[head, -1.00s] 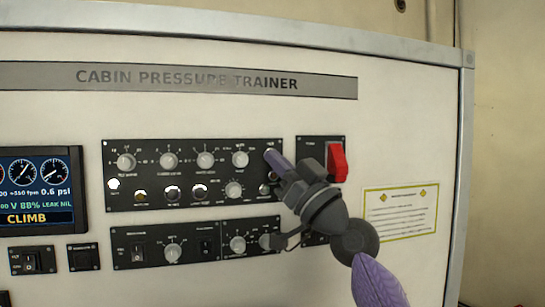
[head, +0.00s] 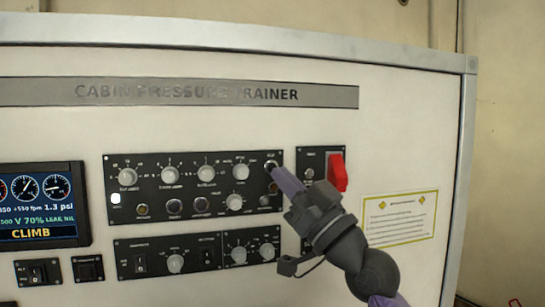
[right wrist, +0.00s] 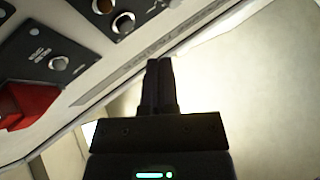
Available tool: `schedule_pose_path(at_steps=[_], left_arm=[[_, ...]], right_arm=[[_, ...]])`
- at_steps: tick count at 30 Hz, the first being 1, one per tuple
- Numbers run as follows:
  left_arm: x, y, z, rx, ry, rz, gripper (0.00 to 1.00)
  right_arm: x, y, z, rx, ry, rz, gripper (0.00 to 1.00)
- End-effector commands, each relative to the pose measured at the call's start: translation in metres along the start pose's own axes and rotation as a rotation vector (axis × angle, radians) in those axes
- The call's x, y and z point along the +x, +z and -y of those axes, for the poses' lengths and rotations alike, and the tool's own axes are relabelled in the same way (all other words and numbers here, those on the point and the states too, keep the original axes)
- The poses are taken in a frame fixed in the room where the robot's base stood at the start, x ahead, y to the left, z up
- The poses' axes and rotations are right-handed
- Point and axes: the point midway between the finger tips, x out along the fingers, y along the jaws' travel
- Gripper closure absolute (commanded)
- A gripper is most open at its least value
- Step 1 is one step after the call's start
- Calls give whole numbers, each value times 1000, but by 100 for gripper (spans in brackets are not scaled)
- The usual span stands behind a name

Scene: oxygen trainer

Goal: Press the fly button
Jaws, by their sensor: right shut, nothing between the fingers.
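The upper black control panel (head: 155,190) carries knobs and small round buttons; its labels are too small to read, so I cannot tell which control is the fly button. A small lit white button (head: 115,199) is at its left end. A small round control (head: 271,165) is at its upper right corner. My right gripper (head: 277,172) is shut and empty, its tip over or just beside that control; I cannot tell whether it touches. The shut fingers also show in the right wrist view (right wrist: 160,65). My left gripper is not in view.
A red switch cover (head: 337,172) stands out just right of my right gripper. A lower black panel (head: 155,252) with knobs lies beneath. The display (head: 38,205) at the left reads CLIMB. A paper notice (head: 400,217) is at the right. A metal frame edge (head: 467,150) borders the trainer.

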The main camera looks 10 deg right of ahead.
Motion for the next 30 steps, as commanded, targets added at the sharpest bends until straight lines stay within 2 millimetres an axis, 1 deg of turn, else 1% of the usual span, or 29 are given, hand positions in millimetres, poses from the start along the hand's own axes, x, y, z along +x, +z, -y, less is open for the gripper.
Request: schedule_pose_path(at_steps=[1,7,11,30], left_arm=[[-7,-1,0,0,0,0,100],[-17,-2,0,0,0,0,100],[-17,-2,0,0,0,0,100],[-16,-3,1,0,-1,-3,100]], right_arm=[[-1,-5,2,0,0,1,100],[-14,-12,11,0,0,0,100],[-17,-12,12,1,0,0,100],[-16,-12,12,0,0,0,100]])
